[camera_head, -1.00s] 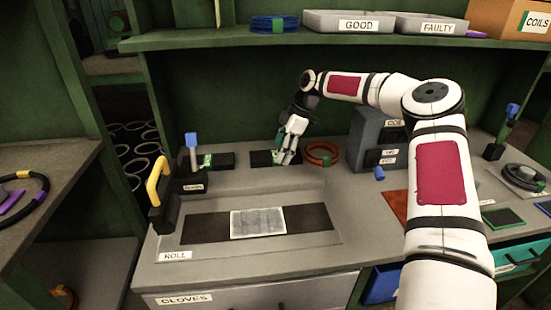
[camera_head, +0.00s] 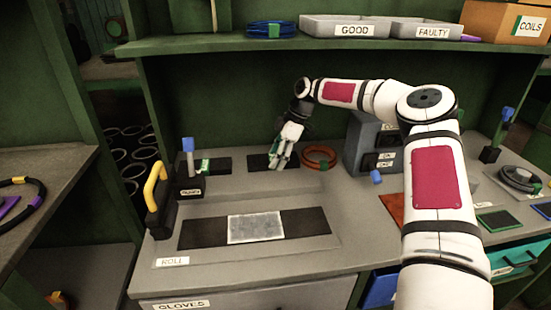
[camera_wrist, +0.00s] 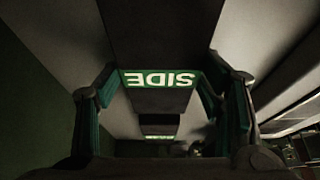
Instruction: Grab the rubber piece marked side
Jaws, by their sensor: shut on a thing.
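The rubber piece marked SIDE (camera_wrist: 160,79) is a dark strip with a green label, its white lettering upside down in the wrist view. It also shows in the head view as a black piece (camera_head: 257,161) on the back of the bench, partly hidden by my gripper. My gripper (camera_head: 279,163) points down over its right part. In the wrist view my gripper (camera_wrist: 161,88) has one green-padded finger on each side of the label and is shut on the piece. I cannot tell whether the piece is clear of the bench.
Another black piece with a green label (camera_head: 217,166) lies to the left, by a blue-topped lever (camera_head: 188,146). An orange-red ring (camera_head: 319,156) lies close on the right, before a grey box (camera_head: 362,145). A shelf (camera_head: 220,42) with trays is above. The roll area in front holds a pale sheet (camera_head: 255,228).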

